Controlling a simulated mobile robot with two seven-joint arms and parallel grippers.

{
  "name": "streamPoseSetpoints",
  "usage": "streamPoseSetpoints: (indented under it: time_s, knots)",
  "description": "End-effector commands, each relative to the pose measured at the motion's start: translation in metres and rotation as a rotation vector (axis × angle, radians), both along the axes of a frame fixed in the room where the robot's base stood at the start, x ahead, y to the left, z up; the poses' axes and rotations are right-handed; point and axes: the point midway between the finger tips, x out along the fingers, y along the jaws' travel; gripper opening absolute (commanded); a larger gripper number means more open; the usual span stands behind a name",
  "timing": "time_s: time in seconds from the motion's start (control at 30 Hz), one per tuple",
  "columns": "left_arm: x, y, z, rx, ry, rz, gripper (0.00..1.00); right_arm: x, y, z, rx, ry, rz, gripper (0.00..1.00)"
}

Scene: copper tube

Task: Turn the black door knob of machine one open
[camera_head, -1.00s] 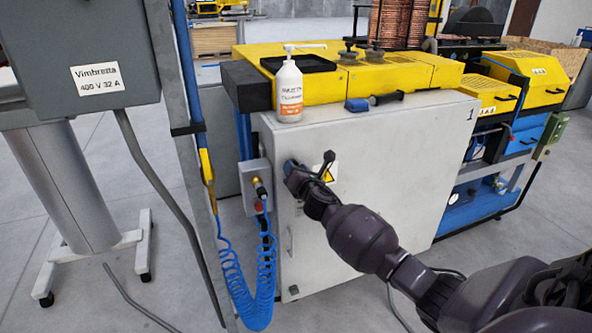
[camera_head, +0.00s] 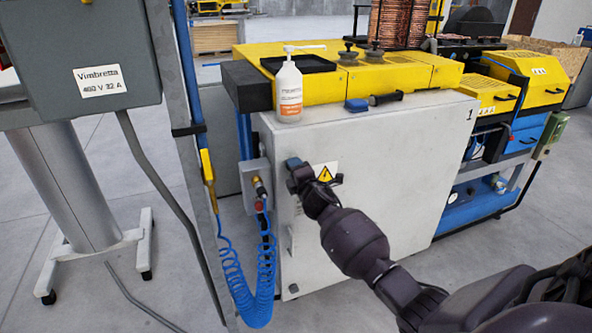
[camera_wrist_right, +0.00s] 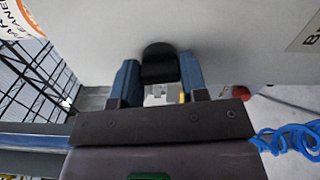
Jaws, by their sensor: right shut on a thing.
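The grey cabinet of machine one (camera_head: 400,170) carries the number 1 at its upper right. My right gripper (camera_head: 293,164) is at the upper left of its front face; its arm hides the knob in the head view. In the right wrist view, the black door knob (camera_wrist_right: 159,64) sits between the two blue fingers of my right gripper (camera_wrist_right: 158,82), which are shut on it. The knob stands out from the pale door. How far the knob is turned is hard to tell. My left gripper is not in view.
A coiled blue hose (camera_head: 262,290) hangs left of the door beside a small grey box (camera_head: 256,187). A grey post (camera_head: 190,150) stands further left.

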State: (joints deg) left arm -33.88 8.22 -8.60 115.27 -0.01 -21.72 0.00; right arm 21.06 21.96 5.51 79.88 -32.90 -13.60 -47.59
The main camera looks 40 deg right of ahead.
Motion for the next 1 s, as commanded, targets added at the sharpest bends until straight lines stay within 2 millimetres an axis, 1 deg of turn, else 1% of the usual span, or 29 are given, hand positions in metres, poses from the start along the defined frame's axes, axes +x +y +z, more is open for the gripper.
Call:
streamPoseSetpoints:
  time_s: [0.2,0.4,0.93,0.97,1.0]
  knots:
    - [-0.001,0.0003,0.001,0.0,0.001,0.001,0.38,0.0001,-0.0001,0.0,0.113,-0.026,-0.001,0.17]
    - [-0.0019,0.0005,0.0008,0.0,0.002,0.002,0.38,0.0001,-0.0001,-0.0002,0.166,-0.04,-0.001,0.17]
    - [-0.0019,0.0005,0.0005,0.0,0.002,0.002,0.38,0.0001,-0.0001,-0.0003,0.185,-0.044,0.0,0.17]
    - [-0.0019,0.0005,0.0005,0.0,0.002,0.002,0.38,0.0001,-0.0001,-0.0003,0.185,-0.044,0.0,0.45]
    - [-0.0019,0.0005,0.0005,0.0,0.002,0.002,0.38,0.0001,-0.0001,-0.0003,0.185,-0.044,0.0,0.51]
